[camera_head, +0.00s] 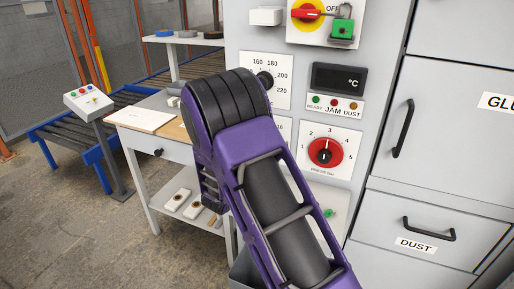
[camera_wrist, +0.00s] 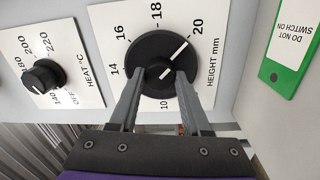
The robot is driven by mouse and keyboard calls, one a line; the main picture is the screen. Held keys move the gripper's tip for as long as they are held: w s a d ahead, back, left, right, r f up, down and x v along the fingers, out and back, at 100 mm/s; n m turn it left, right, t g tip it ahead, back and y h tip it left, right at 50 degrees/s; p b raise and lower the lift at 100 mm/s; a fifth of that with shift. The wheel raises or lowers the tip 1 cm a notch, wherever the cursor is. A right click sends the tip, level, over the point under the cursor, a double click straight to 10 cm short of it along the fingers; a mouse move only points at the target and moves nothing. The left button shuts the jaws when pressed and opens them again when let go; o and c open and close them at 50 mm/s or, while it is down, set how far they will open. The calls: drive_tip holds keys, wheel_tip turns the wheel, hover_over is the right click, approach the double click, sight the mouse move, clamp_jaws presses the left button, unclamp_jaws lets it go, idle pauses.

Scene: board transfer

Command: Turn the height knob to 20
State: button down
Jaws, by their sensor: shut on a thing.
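The black height knob (camera_wrist: 152,52) sits on a white plate (camera_wrist: 112,22) marked HEIGHT mm in the wrist view. Its scale shows 10, 14, 16, 18 and 20. The white pointer line on the knob points up and right, in line with the 20 mark or very close to it. My gripper (camera_wrist: 161,77) is shut on the knob, with one finger on each side of its lower part. In the head view my purple arm hides the height knob and the gripper.
The heat knob (camera_wrist: 43,76) is to the left in the wrist view; a green DO NOT SWITCH ON tag (camera_wrist: 290,48) hangs at the right. In the head view a red pressure knob (camera_head: 326,152) is right of my arm, below a °C display (camera_head: 338,78). A white side table (camera_head: 160,142) stands left.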

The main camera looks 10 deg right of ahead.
drive_tip(key=shift+a, duration=0.1)
drive_tip(key=shift+c, duration=1.8)
unclamp_jaws()
drive_tip(key=v, duration=1.7)
drive_tip(key=shift+s, duration=0.2)
